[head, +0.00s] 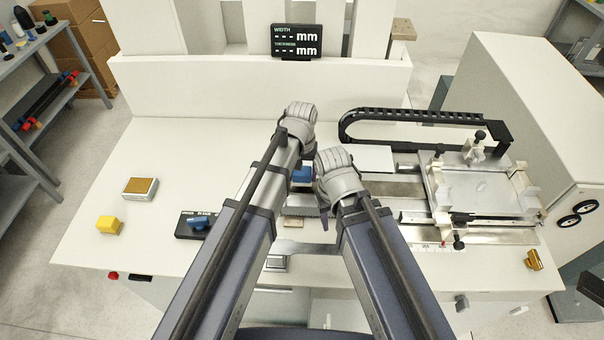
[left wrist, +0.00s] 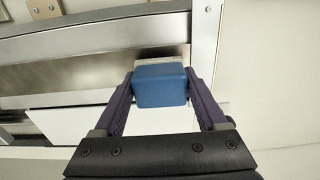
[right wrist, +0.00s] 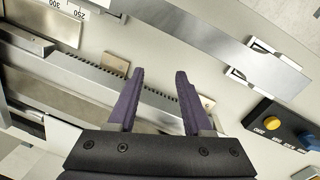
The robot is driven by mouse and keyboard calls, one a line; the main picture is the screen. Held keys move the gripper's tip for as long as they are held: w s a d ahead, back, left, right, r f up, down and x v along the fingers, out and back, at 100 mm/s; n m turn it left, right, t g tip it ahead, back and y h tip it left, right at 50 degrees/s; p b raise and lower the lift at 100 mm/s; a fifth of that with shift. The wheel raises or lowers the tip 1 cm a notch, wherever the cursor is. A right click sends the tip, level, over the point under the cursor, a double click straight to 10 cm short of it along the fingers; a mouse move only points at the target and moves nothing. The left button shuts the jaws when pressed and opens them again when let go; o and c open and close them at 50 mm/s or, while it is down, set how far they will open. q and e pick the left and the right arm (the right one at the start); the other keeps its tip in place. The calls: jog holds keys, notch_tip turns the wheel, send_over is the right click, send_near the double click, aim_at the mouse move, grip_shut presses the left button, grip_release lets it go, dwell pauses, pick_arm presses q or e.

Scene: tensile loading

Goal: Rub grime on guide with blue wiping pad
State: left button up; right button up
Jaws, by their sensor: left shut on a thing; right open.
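The blue wiping pad (left wrist: 160,88) is between the two purple fingers of my left gripper (left wrist: 160,80), which is shut on it. In the left wrist view the pad's far end overlaps the metal guide (left wrist: 75,76); I cannot tell whether it presses on it. In the head view part of the blue pad (head: 302,174) shows between my two arms, and my left fingers are hidden. No grime is clearly visible; the pad hides part of the guide. My right gripper (right wrist: 158,85) is open and empty, over a toothed rack (right wrist: 85,72).
A clamp carriage (head: 484,192) stands on the rails at right, with a black cable chain (head: 415,116) behind. A black control panel (head: 192,224), a yellow block (head: 109,225) and a tan-topped box (head: 140,188) are at left. The table's left part is mostly clear. My arms are close together.

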pick_arm(q)
jog(key=shift+r+p, duration=1.55)
jog(key=shift+r, duration=0.4)
notch_tip(320, 180, up, 3)
jog(key=p, duration=0.3)
jog(key=shift+r, duration=0.1)
jog(key=shift+s, duration=0.1)
